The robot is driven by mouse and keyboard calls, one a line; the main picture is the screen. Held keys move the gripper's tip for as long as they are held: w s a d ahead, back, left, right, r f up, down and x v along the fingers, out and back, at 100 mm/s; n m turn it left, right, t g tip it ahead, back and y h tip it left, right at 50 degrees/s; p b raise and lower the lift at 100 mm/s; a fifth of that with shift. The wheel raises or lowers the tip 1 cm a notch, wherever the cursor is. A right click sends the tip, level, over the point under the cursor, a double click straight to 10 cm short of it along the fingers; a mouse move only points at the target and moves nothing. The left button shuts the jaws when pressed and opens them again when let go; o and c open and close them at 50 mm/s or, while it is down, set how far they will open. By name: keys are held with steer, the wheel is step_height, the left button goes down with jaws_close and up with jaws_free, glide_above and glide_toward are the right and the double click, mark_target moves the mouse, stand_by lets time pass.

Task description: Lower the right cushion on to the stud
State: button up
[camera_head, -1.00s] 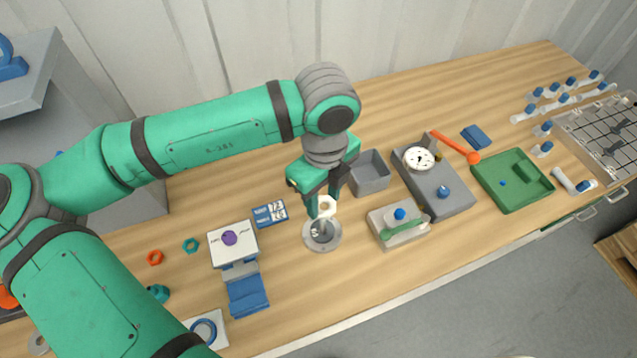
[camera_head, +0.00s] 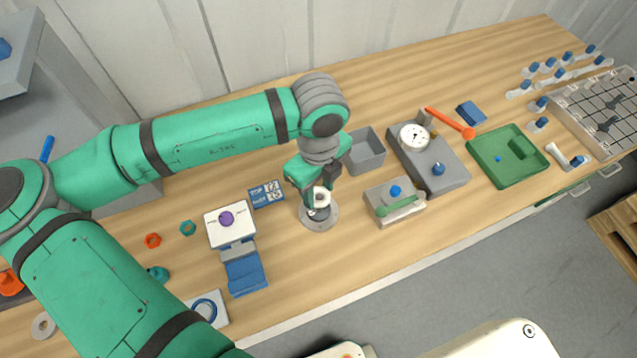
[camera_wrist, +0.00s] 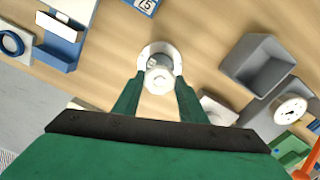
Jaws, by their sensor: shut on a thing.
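My gripper (camera_head: 319,196) is shut on the white ring-shaped cushion (camera_head: 322,195), which sits between its fingertips. The cushion also shows between the fingers in the wrist view (camera_wrist: 159,80). Below it is the round grey base (camera_head: 329,220) of the stud, flat on the bench; in the wrist view the base rim (camera_wrist: 146,50) shows just beyond the cushion. The cushion and fingers mostly cover the stud. The cushion is over the base, very close to the stud's top; I cannot tell whether they touch.
A grey open bin (camera_head: 367,155) stands behind to the right. A grey block with a blue knob (camera_head: 396,192) is close on the right, with a dial gauge unit (camera_head: 414,137) beyond. A white-topped stand (camera_head: 230,235) is on the left. Bare bench lies in front.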

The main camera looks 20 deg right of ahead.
steer(key=shift+f, duration=1.45)
steer(key=o, duration=1.1)
step_height(320, 180, up, 11)
steer(key=shift+d+f, duration=0.1)
steer(key=shift+f, duration=0.05)
